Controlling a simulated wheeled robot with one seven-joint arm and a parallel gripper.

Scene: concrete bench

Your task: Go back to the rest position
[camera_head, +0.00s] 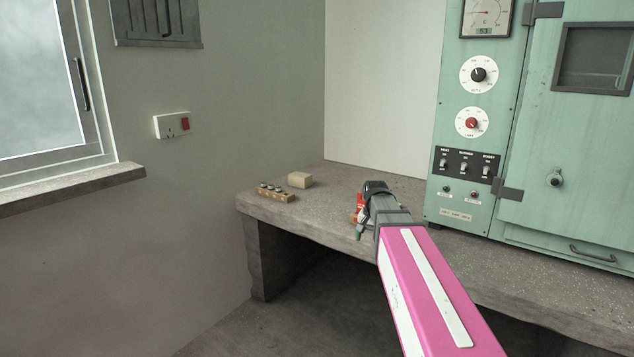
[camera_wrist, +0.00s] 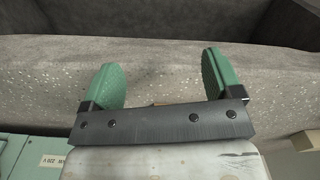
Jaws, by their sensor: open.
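My gripper (camera_head: 358,230) is above the front edge of the concrete bench (camera_head: 330,200), seen at the end of my pink arm in the head view. In the wrist view my gripper (camera_wrist: 164,82) shows its two green finger pads wide apart. The gap between them is empty, with the bench edge behind it. A bit of red shows by the gripper in the head view; I cannot tell what it is.
A small wooden rack (camera_head: 275,193) with several round pieces and a tan block (camera_head: 300,180) sit at the bench's left end. A green oven-like cabinet (camera_head: 530,130) stands on the right. A wall socket (camera_head: 172,125) and window (camera_head: 45,90) are at left.

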